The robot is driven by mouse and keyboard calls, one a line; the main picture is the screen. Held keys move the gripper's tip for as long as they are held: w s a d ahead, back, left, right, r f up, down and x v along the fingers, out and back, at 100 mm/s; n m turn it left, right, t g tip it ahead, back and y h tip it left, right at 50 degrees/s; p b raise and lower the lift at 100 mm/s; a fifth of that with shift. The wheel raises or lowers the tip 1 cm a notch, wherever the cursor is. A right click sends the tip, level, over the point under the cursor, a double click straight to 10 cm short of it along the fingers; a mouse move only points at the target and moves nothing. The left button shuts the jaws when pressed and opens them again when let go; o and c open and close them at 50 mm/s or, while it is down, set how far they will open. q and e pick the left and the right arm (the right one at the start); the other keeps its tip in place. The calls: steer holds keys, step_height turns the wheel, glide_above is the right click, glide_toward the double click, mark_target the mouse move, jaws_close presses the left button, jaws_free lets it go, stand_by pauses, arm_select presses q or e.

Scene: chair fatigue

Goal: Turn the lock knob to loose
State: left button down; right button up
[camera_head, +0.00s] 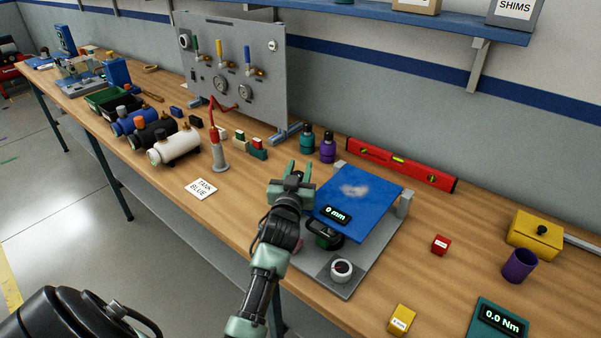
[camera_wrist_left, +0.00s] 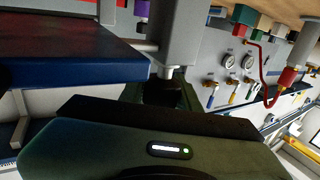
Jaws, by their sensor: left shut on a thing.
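The blue seat-like panel (camera_head: 365,208) is held over a grey base plate (camera_head: 318,274) by grey posts (camera_head: 404,204). My left gripper (camera_head: 291,172) is at the panel's left edge. In the left wrist view its green finger (camera_wrist_left: 188,97) is beside a small dark knob (camera_wrist_left: 160,92) on a short shaft below a grey post (camera_wrist_left: 183,35). The gripper is shut on this knob, which looks like the lock knob; the fingers and gripper body hide most of it. Its setting cannot be read. My right gripper is out of view.
A "0 mm" readout (camera_head: 336,214) is at the panel's front. Teal and purple bottles (camera_head: 327,147) and a red level (camera_head: 400,165) are behind. Small red (camera_head: 440,245) and yellow blocks (camera_head: 401,319) lie right.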

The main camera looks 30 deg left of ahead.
arm_select(q)
steer(key=shift+a+r, duration=0.1)
steer(key=shift+r, duration=0.1)
stand_by(0.3)
steer(key=c, duration=1)
jaws_free()
steer(key=shift+f, duration=0.1)
steer(key=shift+s+d+f, duration=0.1)
steer(key=shift+s+d, duration=0.1)
steer(key=shift+s, duration=0.05)
steer(key=b+v, duration=0.1)
steer(key=v, duration=0.6)
steer(key=shift+b, duration=0.3)
